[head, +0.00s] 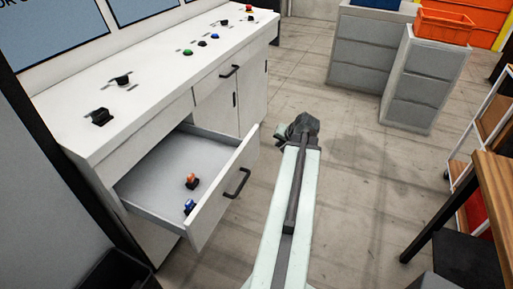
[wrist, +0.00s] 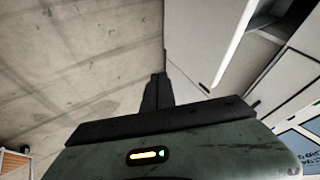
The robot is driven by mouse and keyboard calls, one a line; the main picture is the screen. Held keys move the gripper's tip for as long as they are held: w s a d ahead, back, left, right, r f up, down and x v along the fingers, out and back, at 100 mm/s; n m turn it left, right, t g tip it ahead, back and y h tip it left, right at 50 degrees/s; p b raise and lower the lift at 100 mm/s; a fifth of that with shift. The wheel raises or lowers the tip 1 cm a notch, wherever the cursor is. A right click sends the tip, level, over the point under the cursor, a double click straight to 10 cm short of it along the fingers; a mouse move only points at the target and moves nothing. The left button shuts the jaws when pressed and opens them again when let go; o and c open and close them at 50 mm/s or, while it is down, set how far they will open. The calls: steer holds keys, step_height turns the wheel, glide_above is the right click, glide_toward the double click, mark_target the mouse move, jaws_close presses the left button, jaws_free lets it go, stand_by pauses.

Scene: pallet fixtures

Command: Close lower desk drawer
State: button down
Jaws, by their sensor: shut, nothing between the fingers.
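The lower desk drawer (head: 223,201) is pulled out from the white desk (head: 165,90). Its front panel carries a dark bar handle (head: 238,183). An orange-topped item (head: 192,181) and a blue item (head: 189,206) lie inside the drawer. My gripper (head: 283,131) is beyond and to the right of the drawer front in the head view, seemingly apart from it. In the wrist view my gripper's fingers (wrist: 157,92) are together and empty, pointing past floor and pale panels. I cannot tell the exact gap to the drawer.
The desk top holds several buttons and knobs. Another drawer with a handle (head: 229,71) is closed. Grey cabinets (head: 375,60) with an orange crate (head: 444,25) stand at the back right. A wooden-topped table (head: 495,170) is at the right. Floor (head: 355,170) between is clear.

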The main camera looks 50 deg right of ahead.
steer(key=shift+w+d+f+b, duration=0.2)
steer(key=shift+w+f+b, duration=1.1)
steer(key=shift+w, duration=0.35)
steer(key=shift+w+d+f+b, duration=0.25)
steer(key=shift+w+f+b, duration=1.05)
steer(key=shift+w, duration=0.35)
steer(key=shift+w+d+f+b, duration=0.2)
steer(key=shift+w+f+b, duration=1.1)
steer(key=shift+w, duration=0.35)
steer(key=shift+d, duration=0.1)
